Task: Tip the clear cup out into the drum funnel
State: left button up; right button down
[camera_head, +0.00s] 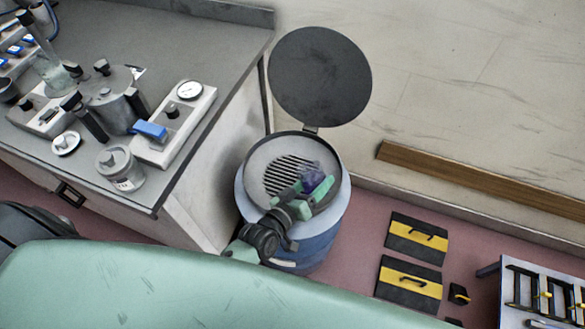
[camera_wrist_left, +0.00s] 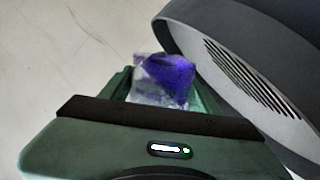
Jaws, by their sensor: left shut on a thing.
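The drum funnel (camera_head: 262,156) is a grey round dish with a slotted grate on top of a blue drum (camera_head: 325,232). Its dark round lid (camera_head: 320,78) stands open behind it. My left gripper (camera_head: 308,188) is over the right part of the funnel, shut on the clear cup (camera_head: 315,174). The cup holds something purple-blue. In the left wrist view the cup (camera_wrist_left: 150,95) sits between the green fingers, with the purple contents (camera_wrist_left: 172,75) inside and the funnel rim (camera_wrist_left: 180,40) to its right. The cup looks tilted in that view. My right gripper is not in view.
A lab bench (camera_head: 215,55) with a metal pot (camera_head: 112,98), a lidded canister (camera_head: 120,168) and a gauge device (camera_head: 178,125) stands left of the drum. Black-yellow cases (camera_head: 410,282) lie on the floor to the right, near a tool rack (camera_head: 545,290).

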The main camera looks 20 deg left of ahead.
pick_arm(q)
jog(key=shift+a+r+n+g+p, duration=0.1)
jog(key=shift+r+n+g+p, duration=0.2)
jog(key=shift+r+n, duration=0.25)
jog(key=shift+f+n+h+b, duration=0.35)
jog(key=shift+n+h+b, duration=0.15)
jog(key=shift+n+b, duration=0.15)
jog(key=shift+f+n+g+b, duration=0.25)
jog(key=shift+n+g+b, duration=0.15)
jog(key=shift+n+b, duration=0.15)
jog(key=shift+w+r+n+h, duration=0.1)
jog(key=shift+r+n+h, duration=0.15)
jog(key=shift+n+h, duration=0.1)
jog(key=shift+a+r+n+g, duration=0.1)
jog(key=shift+r+n+g, duration=0.1)
jog(key=shift+n+g, duration=0.15)
jog(key=shift+w+a+f+n+h+b, duration=0.25)
jog(key=shift+a+n+b, duration=0.1)
jog(key=shift+a+b, duration=0.1)
jog(key=shift+w+a+f+n+h+b, duration=0.15)
jog(key=shift+w+a+n+b, duration=0.1)
jog(key=shift+a+n+b, duration=0.15)
jog(key=shift+r, duration=0.25)
jog(key=shift+w+a+r+n+g+h, duration=0.1)
jog(key=shift+r+n+g+h, duration=0.2)
jog(key=shift+n, duration=0.2)
